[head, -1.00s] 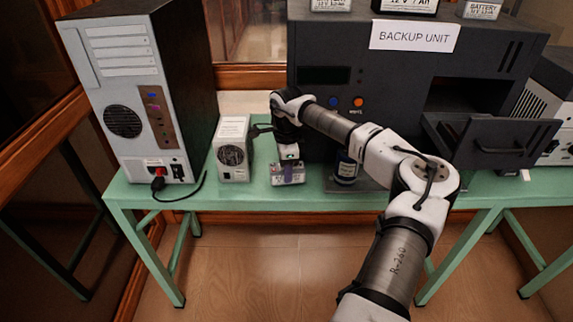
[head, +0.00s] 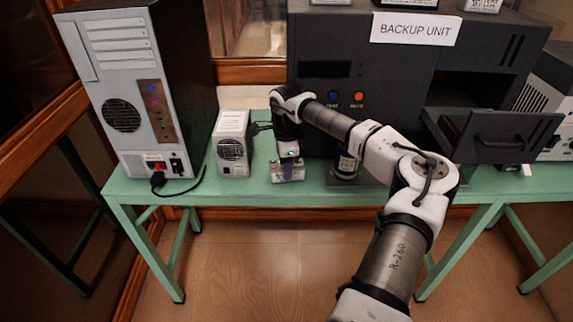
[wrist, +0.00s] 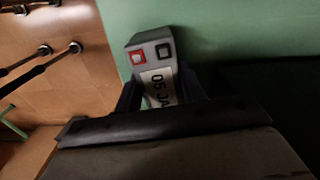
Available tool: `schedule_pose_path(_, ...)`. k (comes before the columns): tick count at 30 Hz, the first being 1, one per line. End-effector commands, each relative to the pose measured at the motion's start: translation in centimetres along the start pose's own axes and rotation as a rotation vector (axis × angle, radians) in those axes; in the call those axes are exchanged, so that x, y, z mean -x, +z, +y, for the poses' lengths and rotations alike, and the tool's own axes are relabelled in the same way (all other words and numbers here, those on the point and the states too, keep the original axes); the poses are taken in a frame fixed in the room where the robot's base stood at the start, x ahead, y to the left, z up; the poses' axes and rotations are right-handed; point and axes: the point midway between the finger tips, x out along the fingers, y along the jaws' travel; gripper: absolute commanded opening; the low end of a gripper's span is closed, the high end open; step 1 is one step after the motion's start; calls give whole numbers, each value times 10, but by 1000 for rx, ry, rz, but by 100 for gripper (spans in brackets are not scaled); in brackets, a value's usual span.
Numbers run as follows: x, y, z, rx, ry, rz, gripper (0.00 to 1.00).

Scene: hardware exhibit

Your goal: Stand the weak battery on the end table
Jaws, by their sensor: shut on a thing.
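My gripper (head: 289,158) is shut on a small grey battery (head: 288,172) at the front part of the green bench. In the wrist view the battery (wrist: 150,50) sits between the two dark fingers (wrist: 160,88). It has a red-framed terminal, a dark terminal and a white label reading "05 JA", partly hidden by the gripper. I cannot tell whether its base touches the bench top. Other batteries (head: 405,4) stand on top of the backup unit, cut off by the upper picture edge. I cannot make out a separate end table.
The green bench (head: 255,192) carries a computer tower (head: 122,75), a small grey box (head: 232,145), a dark cylinder (head: 347,167) right of my gripper, and the backup unit (head: 330,110) with its drawer (head: 500,135) open. A loose black cable lies by the tower.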

Motion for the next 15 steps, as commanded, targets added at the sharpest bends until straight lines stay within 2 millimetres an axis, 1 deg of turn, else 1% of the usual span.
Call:
schedule_pose_path(6, -3, 0, 0, 0, -2, 0, 0)
schedule_pose_path(7, -2, 0, 0, 0, -2, 0, 43)
schedule_pose_path(12, -2, 0, 0, 0, -1, 0, 65)
schedule_pose_path(15, -2, 0, 0, 0, -1, 0, 65)
